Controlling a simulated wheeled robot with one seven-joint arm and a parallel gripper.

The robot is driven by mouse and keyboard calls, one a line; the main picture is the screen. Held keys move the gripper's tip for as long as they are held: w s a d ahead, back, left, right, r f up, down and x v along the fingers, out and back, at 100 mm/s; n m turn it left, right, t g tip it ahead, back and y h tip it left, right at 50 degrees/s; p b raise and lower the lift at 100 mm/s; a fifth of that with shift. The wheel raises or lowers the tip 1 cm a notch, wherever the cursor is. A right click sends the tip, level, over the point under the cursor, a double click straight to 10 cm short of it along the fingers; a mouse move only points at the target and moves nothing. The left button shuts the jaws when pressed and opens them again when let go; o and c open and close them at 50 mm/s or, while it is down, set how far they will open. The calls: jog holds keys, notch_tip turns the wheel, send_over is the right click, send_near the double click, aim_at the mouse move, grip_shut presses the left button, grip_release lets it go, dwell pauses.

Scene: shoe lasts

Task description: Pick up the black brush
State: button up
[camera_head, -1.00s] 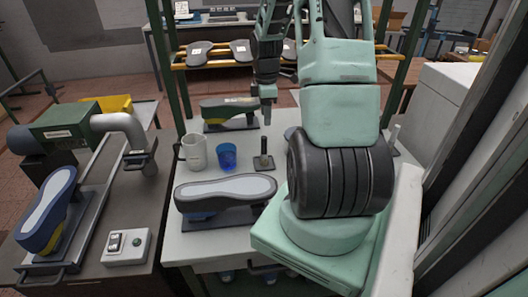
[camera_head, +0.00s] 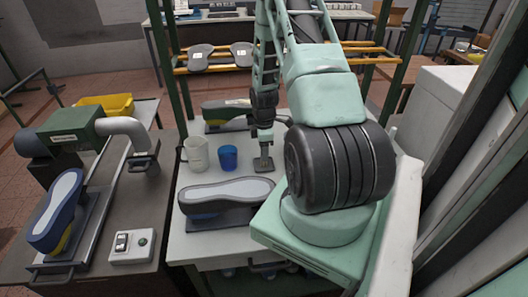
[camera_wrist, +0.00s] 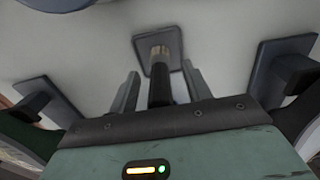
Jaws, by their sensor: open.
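The black brush (camera_wrist: 159,88) stands upright on a small dark square base (camera_wrist: 158,45) on the white table. In the wrist view its black handle points toward me, with a tan band at the far end. My gripper (camera_wrist: 159,72) is open, with one finger on each side of the brush in that view. I cannot tell whether either finger touches it. In the head view my gripper (camera_head: 263,138) is directly above the base (camera_head: 263,166) and hides most of the brush.
A blue cup (camera_head: 228,157) and a white mug (camera_head: 195,154) stand left of the brush. A grey-soled shoe last (camera_head: 227,192) lies in front, and another (camera_head: 224,111) stands behind on the white table (camera_head: 215,244). A machine bench (camera_head: 150,200) is at left.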

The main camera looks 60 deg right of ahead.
jog(key=shift+f, duration=0.55)
grip_shut()
jog(key=shift+r, duration=0.1)
notch_tip(320, 180, up, 10)
jog(key=b, duration=0.2)
jog(key=shift+b, duration=0.4)
